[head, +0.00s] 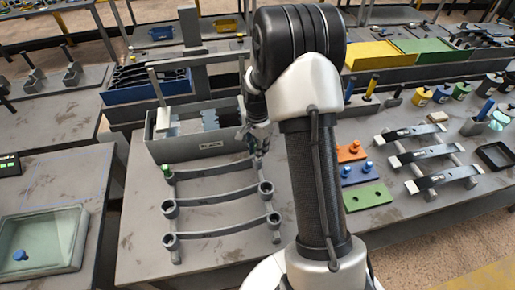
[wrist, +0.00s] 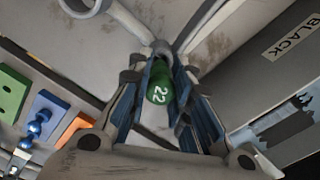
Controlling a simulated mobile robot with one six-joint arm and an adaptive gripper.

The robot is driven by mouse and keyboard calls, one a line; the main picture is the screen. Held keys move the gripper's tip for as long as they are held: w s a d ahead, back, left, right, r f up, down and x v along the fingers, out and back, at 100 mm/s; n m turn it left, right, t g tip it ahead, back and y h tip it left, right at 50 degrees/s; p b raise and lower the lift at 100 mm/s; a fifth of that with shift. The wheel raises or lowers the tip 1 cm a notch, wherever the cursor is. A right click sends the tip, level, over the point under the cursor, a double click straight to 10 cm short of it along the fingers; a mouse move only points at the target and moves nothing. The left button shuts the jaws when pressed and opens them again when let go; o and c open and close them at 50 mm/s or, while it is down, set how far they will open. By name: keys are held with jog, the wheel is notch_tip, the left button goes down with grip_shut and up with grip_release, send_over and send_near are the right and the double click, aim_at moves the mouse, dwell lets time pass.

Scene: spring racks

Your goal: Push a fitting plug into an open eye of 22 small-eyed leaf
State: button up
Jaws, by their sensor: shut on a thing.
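My gripper (head: 258,142) is at the right end of the farthest of three grey leaves on the near rack. In the wrist view its blue-padded fingers (wrist: 160,72) are shut on a green plug (wrist: 158,92) marked 22. A grey eye (wrist: 162,48) shows just beyond the fingertips; I cannot tell whether the plug touches it or is in it. In the head view the farthest leaf (head: 215,183) has a green plug (head: 166,169) at its left eye. The two nearer leaves have larger open eyes (head: 265,188) (head: 273,219). The held plug is hidden in the head view.
A grey bin (head: 190,151) stands behind the rack; its label reads BLACK in the wrist view (wrist: 291,38). Orange (head: 352,151), blue (head: 361,174) and green (head: 362,197) plug blocks lie right of my arm; the green block looks empty. More leaves (head: 440,179) stand farther right.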

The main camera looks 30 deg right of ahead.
jog(key=shift+f+b, duration=0.8)
jog(key=shift+f, duration=0.4)
dwell(0.4)
jog(key=o, duration=0.9)
jog(key=shift+o, duration=0.5)
jog(key=o, duration=0.4)
jog(key=shift+r, duration=0.1)
jog(key=shift+r+p, duration=2.5)
jog(key=shift+r, duration=0.95)
